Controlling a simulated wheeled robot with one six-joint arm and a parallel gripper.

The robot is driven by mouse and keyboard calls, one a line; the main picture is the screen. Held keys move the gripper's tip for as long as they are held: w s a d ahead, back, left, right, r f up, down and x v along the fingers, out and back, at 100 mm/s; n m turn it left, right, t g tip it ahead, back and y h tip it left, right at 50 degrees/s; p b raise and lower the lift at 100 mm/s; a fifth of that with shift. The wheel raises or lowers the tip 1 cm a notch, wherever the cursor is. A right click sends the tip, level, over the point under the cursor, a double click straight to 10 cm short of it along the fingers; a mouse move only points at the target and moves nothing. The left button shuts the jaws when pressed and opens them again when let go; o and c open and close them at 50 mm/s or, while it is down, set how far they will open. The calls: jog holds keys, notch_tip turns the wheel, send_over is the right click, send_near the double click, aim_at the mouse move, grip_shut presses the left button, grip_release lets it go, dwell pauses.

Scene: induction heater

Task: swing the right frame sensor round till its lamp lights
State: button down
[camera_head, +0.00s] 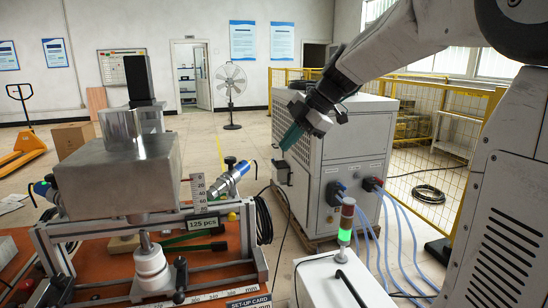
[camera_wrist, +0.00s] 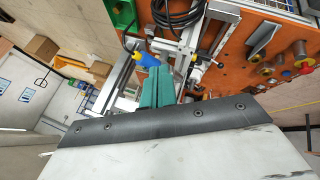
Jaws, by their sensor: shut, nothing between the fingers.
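A blue and yellow sensor body (camera_wrist: 148,58) also shows in the wrist view, just beyond my fingertips and partly hidden. I cannot make out a lit lamp on it. My gripper (camera_head: 287,143) has green fingers, shut and empty, in the air to the right of and above the sensor. The shut fingers also show in the wrist view (camera_wrist: 155,78).
A left sensor (camera_head: 42,189) sits across the metal block (camera_head: 125,175). A signal tower (camera_head: 346,222) glows green at the front. A white cabinet (camera_head: 350,150) with hoses stands behind my gripper.

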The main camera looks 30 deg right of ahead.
jog(key=w+a+r+m+g+h, duration=0.1)
jog(key=w+a+r+m+h, duration=0.3)
jog(key=w+a+m, duration=0.65)
notch_tip(320, 180, down, 10)
jog(key=m, duration=0.1)
jog(key=shift+d+r+m+y, duration=0.2)
jog(key=shift+d+m+y, duration=0.05)
jog(key=shift+m+y, duration=0.15)
dwell(0.5)
jog(key=shift+w, duration=0.1)
